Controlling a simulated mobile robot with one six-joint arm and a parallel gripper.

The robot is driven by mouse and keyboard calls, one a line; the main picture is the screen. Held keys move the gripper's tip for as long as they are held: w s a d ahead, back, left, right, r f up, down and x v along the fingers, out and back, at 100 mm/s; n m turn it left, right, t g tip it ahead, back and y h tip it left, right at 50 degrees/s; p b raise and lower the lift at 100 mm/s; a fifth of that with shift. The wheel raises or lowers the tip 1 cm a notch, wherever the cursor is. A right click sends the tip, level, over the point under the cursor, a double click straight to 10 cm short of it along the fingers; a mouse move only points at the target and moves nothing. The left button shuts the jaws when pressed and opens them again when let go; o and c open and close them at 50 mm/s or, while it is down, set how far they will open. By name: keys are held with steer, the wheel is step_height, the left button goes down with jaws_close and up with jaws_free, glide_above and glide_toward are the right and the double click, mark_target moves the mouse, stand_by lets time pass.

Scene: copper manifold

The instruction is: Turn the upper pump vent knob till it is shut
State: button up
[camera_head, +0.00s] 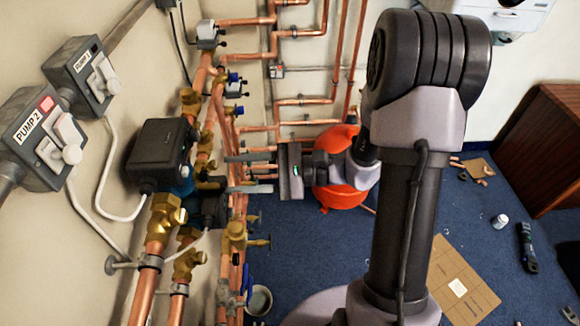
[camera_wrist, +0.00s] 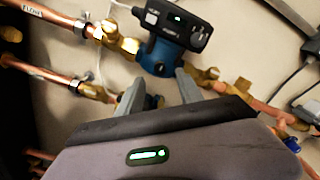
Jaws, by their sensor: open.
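A pump with a black control box (camera_head: 162,152) sits on the copper pipes at the wall in the head view. In the wrist view its box (camera_wrist: 178,22) is at the top, with a blue body (camera_wrist: 160,55) below. A second dark pump part (camera_head: 209,205) is just below and right of it in the head view. My gripper (camera_head: 232,175) is open, its fingers pointing left at the pipes beside the pumps. In the wrist view my gripper (camera_wrist: 160,90) has its two fingers apart, just below the blue body. I cannot clearly make out the vent knob; the gripper seems to hold nothing.
Switch boxes labelled PUMP 1 (camera_head: 84,72) and PUMP 2 (camera_head: 42,138) are on the left wall. Brass valves (camera_head: 236,235) and copper pipes crowd around the gripper. A red-orange vessel (camera_head: 345,188) stands behind my arm. Cardboard (camera_head: 458,285) lies on the blue floor.

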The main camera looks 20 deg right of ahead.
steer(key=p+v, duration=0.1)
steer(key=v, duration=1.1)
steer(key=s+a+n+h+b, duration=0.6)
steer(key=s+a+n+h, duration=0.2)
steer(key=h, duration=0.7)
steer(key=shift+s+a+r+n+b, duration=0.3)
steer(key=shift+s+a+r+n, duration=0.15)
steer(key=shift+s+n, duration=0.85)
steer(key=shift+s, duration=0.15)
